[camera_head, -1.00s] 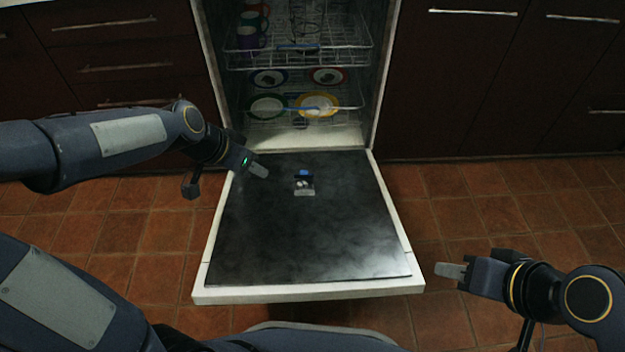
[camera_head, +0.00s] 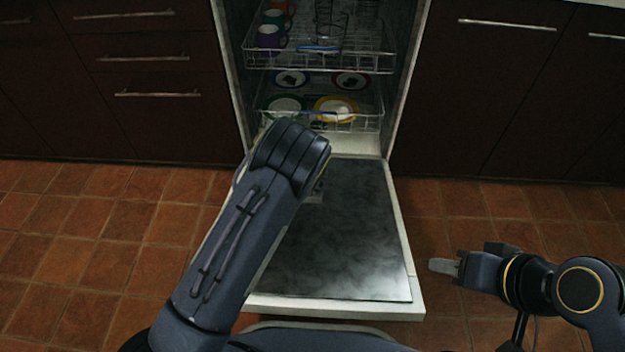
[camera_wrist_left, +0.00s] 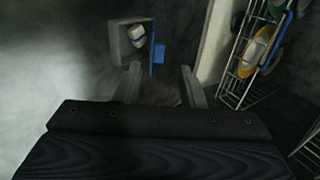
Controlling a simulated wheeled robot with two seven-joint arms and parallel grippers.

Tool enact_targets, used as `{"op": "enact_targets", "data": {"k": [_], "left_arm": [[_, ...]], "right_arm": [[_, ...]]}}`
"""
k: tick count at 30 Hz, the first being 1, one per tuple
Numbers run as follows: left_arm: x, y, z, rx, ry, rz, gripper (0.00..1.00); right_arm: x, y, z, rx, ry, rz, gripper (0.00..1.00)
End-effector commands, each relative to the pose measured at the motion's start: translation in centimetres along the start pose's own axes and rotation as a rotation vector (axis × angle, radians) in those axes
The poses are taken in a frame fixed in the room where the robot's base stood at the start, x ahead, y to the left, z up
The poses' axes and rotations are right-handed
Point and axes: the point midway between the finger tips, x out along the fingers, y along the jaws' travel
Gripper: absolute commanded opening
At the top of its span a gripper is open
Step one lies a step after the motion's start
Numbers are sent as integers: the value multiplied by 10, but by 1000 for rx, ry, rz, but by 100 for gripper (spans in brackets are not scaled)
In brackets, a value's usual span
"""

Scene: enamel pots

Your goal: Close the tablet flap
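The tablet compartment (camera_wrist_left: 124,40) shows in the left wrist view as a small grey box with a white tablet (camera_wrist_left: 137,34) in it. Its blue flap (camera_wrist_left: 157,54) is open, standing out at the box's right side. My left gripper (camera_wrist_left: 160,78) is open and empty, its two fingers apart, just below the flap in that view. I cannot tell whether a finger touches it. In the head view my left arm hides the left gripper and most of the compartment; only a grey bit (camera_head: 314,197) shows. My right gripper (camera_head: 444,266) is off to the right, away from the door.
The dishwasher door (camera_head: 350,240) lies open and flat. The lower rack (camera_head: 365,122) holds plates and the upper rack (camera_head: 345,65) holds mugs, both inside. Dark cabinets stand on both sides. The tiled floor (camera_head: 90,230) is clear.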

Motion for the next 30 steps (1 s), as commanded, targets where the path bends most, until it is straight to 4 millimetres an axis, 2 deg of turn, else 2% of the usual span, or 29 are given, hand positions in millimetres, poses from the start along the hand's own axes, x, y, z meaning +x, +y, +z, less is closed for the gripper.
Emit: {"op": "enact_targets", "data": {"k": [1,7,12,19,20,28,30], "left_arm": [[14,3,1,1,-2,2,36],[41,2,1,-1,-1,2,36],[49,1,0,-1,0,2,36],[49,1,0,-2,0,3,36],[49,1,0,-2,0,3,35],[49,1,0,-2,0,3,0],[49,1,0,-2,0,3,0]], "right_arm": [[7,3,3,0,0,0,36],[16,7,8,0,0,0,36],[18,8,9,0,0,0,36],[17,8,9,0,0,0,36],[17,8,9,0,0,0,36],[17,8,9,0,0,0,36],[17,8,9,0,0,0,36]]}}
